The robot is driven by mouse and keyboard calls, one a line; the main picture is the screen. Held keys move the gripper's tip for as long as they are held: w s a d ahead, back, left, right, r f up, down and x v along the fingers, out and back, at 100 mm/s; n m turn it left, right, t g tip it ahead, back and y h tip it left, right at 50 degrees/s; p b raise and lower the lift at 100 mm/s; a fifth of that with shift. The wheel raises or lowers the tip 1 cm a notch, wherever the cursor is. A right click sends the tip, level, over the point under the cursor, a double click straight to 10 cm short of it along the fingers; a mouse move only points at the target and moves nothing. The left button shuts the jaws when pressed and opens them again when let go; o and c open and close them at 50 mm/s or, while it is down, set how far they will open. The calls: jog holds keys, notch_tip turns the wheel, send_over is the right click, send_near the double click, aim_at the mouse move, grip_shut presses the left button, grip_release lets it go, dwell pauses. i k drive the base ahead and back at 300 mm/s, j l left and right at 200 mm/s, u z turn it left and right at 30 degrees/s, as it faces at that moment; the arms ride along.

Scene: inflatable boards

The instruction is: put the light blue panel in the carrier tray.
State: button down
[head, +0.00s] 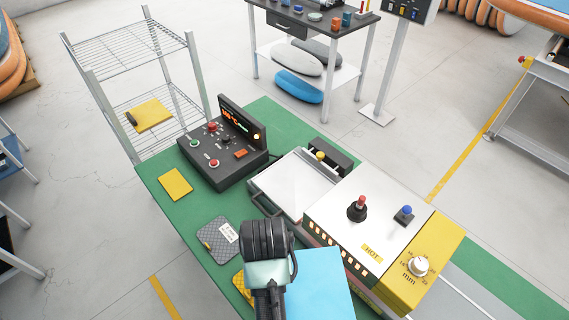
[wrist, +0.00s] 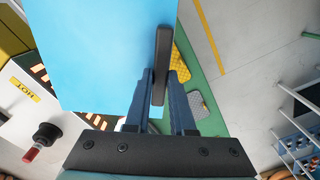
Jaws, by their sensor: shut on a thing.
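The light blue panel (head: 320,285) is a flat sheet held at the bottom centre of the head view, in front of the heater. It also fills the upper left of the wrist view (wrist: 95,50). In the head view my own wrist hides the fingers. A flat, pale tray (head: 293,183) with a dark handle, which looks like the carrier tray, lies at the heater's left opening. Its visible surface is bare.
The white and yellow heater (head: 372,212) marked HOT stands right of the tray. A black control box (head: 222,145) stands behind to the left. A grey patterned pad (head: 218,238) and a yellow pad (head: 175,184) lie on the green bench (head: 165,215).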

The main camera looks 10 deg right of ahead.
aim_at(294, 184)
jog(key=i, duration=1.1)
jog(key=i+l, duration=0.15)
